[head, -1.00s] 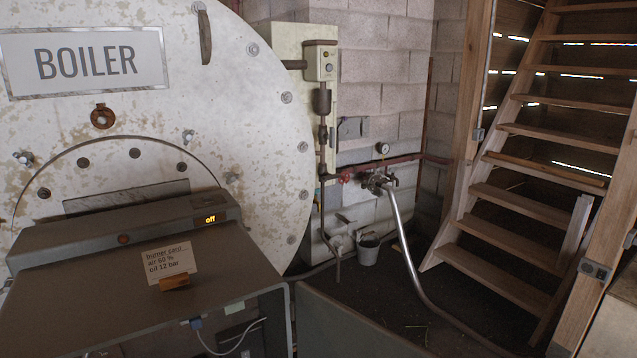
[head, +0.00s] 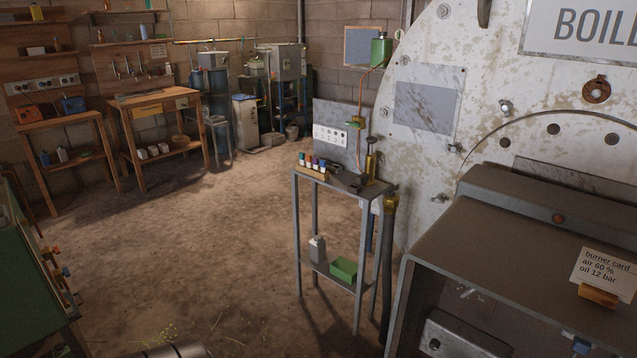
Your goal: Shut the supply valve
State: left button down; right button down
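I cannot make out a supply valve for certain in the head view. The big white boiler front (head: 420,150) stands at the right, with part of its sign (head: 592,30) in view. Left of it, a green can (head: 381,50) sits high on a thin pipe (head: 360,105) that runs down behind a small metal stand (head: 345,190). A brass-coloured cylinder (head: 371,165) stands upright beside the pipe. Any small handle there is too small to tell. Neither of my grippers is in view.
The burner housing (head: 490,245) with its burner card (head: 603,275) fills the lower right. A green cabinet (head: 25,270) with coloured knobs stands at the left edge. Wooden workbenches (head: 155,110) line the back left. The earth floor (head: 200,250) between is mostly clear.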

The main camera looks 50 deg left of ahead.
aim_at(391, 192)
jog(key=u, duration=1.25)
jog(key=z, duration=0.4)
